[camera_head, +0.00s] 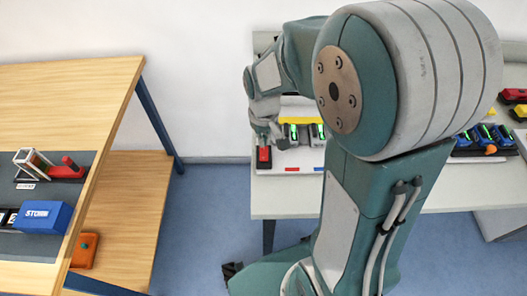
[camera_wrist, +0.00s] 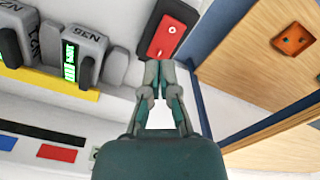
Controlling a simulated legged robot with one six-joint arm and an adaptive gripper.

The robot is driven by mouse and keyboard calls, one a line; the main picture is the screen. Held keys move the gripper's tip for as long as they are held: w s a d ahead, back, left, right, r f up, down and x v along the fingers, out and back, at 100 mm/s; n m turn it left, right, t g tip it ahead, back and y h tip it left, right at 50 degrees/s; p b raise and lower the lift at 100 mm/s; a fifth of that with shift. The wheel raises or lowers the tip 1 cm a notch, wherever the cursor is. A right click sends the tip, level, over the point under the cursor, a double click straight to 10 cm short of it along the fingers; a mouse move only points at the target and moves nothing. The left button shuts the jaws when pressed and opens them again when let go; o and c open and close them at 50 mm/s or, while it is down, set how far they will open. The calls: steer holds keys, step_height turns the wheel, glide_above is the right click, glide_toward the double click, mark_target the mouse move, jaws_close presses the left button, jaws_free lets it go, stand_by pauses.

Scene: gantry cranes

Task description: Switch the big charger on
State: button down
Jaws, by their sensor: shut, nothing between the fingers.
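The big charger (camera_head: 297,158) is a white unit on the right-hand table, with a yellow strip and grey batteries in its bays. Green displays glow there.
A second charger (camera_head: 482,140) with blue batteries stands farther right, with red and yellow blocks (camera_head: 514,96) behind it. A wooden table (camera_head: 75,90) at left holds a blue box (camera_head: 42,217) and a red-handled device (camera_head: 68,168). Blue floor (camera_head: 200,220) separates the tables.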

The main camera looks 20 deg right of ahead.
mark_target(263, 149)
steer(key=shift+f, duration=1.1)
stand_by(0.6)
steer(key=shift+r, duration=3.55)
steer(key=s+r+m+t, duration=0.2)
steer(key=s+r+t, duration=0.3)
steer(key=s+r, duration=0.6)
steer(key=shift+s+r+t, duration=0.15)
steer(key=shift+s+t, duration=0.15)
steer(key=shift+s, duration=1.3)
